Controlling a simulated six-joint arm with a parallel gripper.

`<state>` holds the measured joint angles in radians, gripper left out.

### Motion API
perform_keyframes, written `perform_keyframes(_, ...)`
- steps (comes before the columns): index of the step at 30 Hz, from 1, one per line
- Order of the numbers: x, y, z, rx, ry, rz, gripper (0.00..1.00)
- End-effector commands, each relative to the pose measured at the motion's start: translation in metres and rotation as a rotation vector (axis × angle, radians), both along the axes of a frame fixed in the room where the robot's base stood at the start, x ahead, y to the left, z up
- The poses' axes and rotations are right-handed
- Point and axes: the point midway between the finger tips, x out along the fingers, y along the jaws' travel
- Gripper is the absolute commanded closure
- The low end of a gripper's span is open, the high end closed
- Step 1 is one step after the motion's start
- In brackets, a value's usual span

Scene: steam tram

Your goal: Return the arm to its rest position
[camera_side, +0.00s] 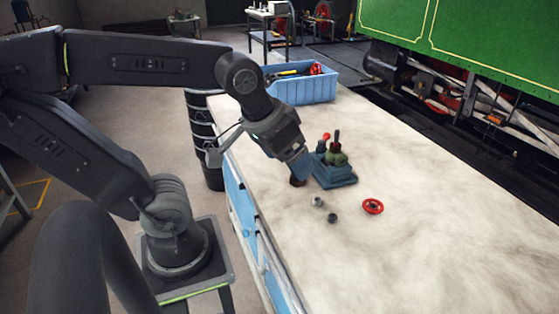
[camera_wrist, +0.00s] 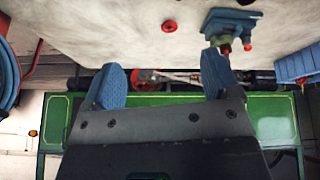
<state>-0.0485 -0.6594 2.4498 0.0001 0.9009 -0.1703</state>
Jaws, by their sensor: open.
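My gripper (camera_side: 301,172) is over the near left part of the pale workbench (camera_side: 430,220), its blue fingers pointing down beside a blue fixture (camera_side: 337,178). In the wrist view my gripper (camera_wrist: 162,80) has its two blue fingers spread apart with nothing between them. The fixture holds a green part with a red piece and dark upright handle; it also shows in the wrist view (camera_wrist: 232,20). I cannot tell from the side view whether a finger touches the fixture.
A red handwheel (camera_side: 373,206) and two small nuts (camera_side: 318,202) (camera_side: 332,217) lie on the bench. A blue bin (camera_side: 303,88) with tools stands at its far end. A green tram (camera_side: 480,38) stands behind. The bench's right side is clear.

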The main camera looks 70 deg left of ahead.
Motion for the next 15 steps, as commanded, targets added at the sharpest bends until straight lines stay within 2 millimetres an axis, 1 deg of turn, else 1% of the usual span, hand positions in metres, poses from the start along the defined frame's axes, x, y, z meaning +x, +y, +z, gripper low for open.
perform_keyframes(1, -0.008, -0.005, 0.0, 0.028, -0.02, -0.078, 0.18)
perform_keyframes(3, -0.015, -0.009, 0.0, 0.058, -0.031, -0.152, 0.18)
perform_keyframes(5, -0.018, -0.011, -0.001, 0.073, -0.038, -0.188, 0.18)
perform_keyframes(15, -0.018, -0.011, -0.001, 0.079, -0.039, -0.203, 0.18)
